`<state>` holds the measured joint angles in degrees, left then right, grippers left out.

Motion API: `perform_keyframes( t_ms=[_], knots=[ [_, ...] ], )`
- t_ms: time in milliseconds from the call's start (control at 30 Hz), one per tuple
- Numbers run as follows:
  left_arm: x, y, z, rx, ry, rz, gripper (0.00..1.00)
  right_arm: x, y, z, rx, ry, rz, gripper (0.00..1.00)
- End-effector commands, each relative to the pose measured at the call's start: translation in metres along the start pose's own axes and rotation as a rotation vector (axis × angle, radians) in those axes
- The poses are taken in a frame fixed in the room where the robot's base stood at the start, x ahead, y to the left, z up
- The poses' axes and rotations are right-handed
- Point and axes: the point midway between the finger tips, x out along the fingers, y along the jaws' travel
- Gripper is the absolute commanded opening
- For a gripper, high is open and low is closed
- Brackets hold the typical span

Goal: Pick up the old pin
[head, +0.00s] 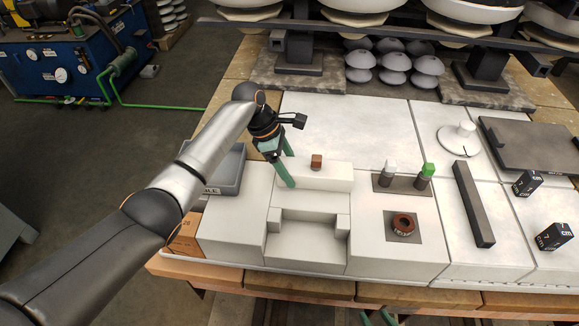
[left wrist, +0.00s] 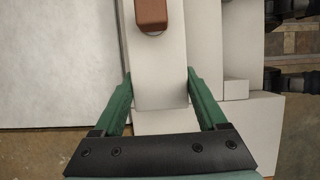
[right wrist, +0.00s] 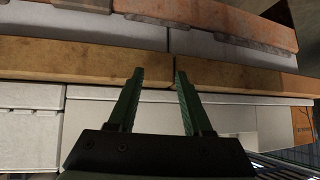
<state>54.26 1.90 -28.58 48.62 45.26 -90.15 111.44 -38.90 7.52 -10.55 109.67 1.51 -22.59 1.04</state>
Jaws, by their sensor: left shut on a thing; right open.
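A small brown block-like piece (head: 316,161), possibly the old pin, stands on a white block (head: 325,177). The piece also shows at the top of the left wrist view (left wrist: 151,14). My left gripper (head: 288,170) is at the left end of the white block. In the left wrist view its green fingers (left wrist: 160,76) lie along both sides of this block, shut on it. The brown piece is beyond the fingertips. A white-topped pin (head: 389,172) and a green-topped pin (head: 426,174) stand in a dark holder. My right gripper (right wrist: 158,75) is open and empty at the table's front edge.
A grey bin (head: 229,172) stands left of the white blocks. A brown ring (head: 403,224) sits on a dark square. A dark bar (head: 473,205) and black cubes (head: 554,236) lie to the right. Insulator stacks (head: 360,8) line the back.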

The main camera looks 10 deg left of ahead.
Motion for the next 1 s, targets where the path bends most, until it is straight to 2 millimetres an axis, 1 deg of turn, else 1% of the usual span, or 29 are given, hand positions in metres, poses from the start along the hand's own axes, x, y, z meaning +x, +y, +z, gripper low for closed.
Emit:
perform_keyframes(
  t_ms=[100,233,267,367,467,533,567,667,767,800,867,900,967,1000],
  knots=[
    [0.0,0.0,0.0,0.0,0.0,0.0,0.08,0.0,0.0,0.0,0.0,0.0,0.0,0.5],
    [0.0,0.0,0.0,0.0,0.0,0.0,0.08,0.001,0.0,0.003,-0.035,-0.007,-0.003,0.65],
    [0.0,0.0,0.0,0.0,0.0,0.0,0.08,0.002,0.0,0.004,-0.063,-0.013,-0.004,0.65],
    [0.0,0.0,0.0,0.0,0.0,0.0,0.08,0.007,0.003,0.016,-0.229,-0.046,-0.014,0.65],
    [0.0,0.0,0.0,0.0,0.0,0.0,0.08,0.014,0.009,0.033,-0.478,-0.095,-0.031,0.65],
    [0.0,0.0,0.0,0.0,0.0,0.001,0.08,0.023,0.014,0.044,-0.654,-0.143,-0.052,0.65],
    [0.0,0.0,0.0,0.0,0.0,0.001,0.08,0.027,0.012,0.044,-0.677,-0.159,-0.064,0.65],
    [0.0,0.0,0.0,0.0,0.0,0.001,0.08,0.041,-0.008,0.034,-0.587,-0.207,-0.118,0.65],
    [0.0,0.0,0.0,0.0,0.0,0.001,0.08,0.05,-0.04,0.018,-0.418,-0.262,-0.196,0.65],
    [0.0,0.0,0.0,0.0,0.0,0.001,0.08,0.052,-0.055,0.011,-0.349,-0.289,-0.233,0.65],
    [0.0,0.0,0.0,0.0,0.0,0.001,0.08,0.052,-0.079,0.0,-0.252,-0.338,-0.292,0.65],
    [0.0,0.0,0.0,0.0,0.0,0.001,0.08,0.05,-0.095,-0.008,-0.195,-0.374,-0.333,0.65],
    [0.0,0.0,0.0,0.0,0.0,0.001,0.08,0.045,-0.117,-0.021,-0.122,-0.432,-0.391,0.65],
    [0.0,0.0,0.0,0.0,0.0,0.001,0.08,0.041,-0.13,-0.032,-0.083,-0.47,-0.425,0.65]
  ],
)
